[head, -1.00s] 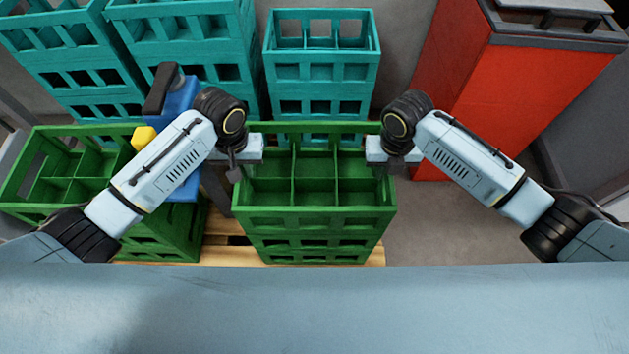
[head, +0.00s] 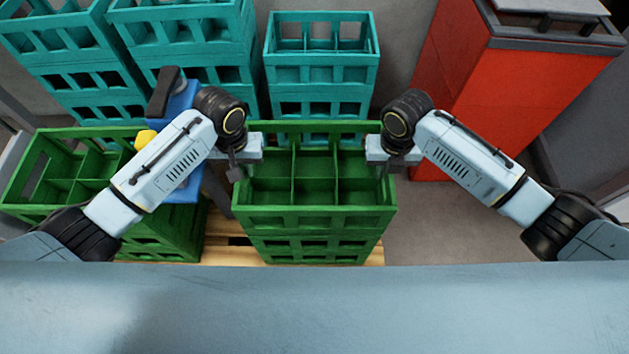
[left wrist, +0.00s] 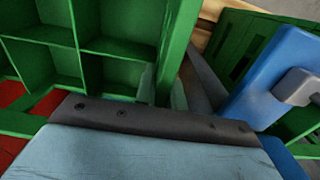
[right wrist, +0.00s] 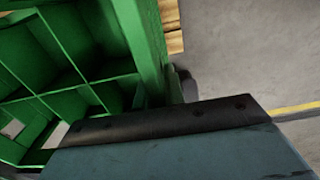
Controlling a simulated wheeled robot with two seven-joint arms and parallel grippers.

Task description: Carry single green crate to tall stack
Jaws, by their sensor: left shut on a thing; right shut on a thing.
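A green crate (head: 315,217) with several empty compartments is in the middle of the head view, directly above other green crates (head: 310,250). I cannot tell whether it rests on them or hangs slightly above. My left gripper (head: 240,168) is shut on its left wall, and my right gripper (head: 385,165) is shut on its right wall. The held crate also shows in the left wrist view (left wrist: 125,45) and the right wrist view (right wrist: 85,85). Another green stack (head: 165,235) stands to the left, its top crate (head: 45,208) partly behind my left arm.
A wooden pallet (head: 235,255) shows beneath the green crates. A blue device (head: 180,100) with a yellow part (head: 145,138) stands between the green stacks. Teal crate stacks (head: 320,75) stand behind. A red cabinet (head: 480,100) is at the right, with clear floor (head: 440,220) before it.

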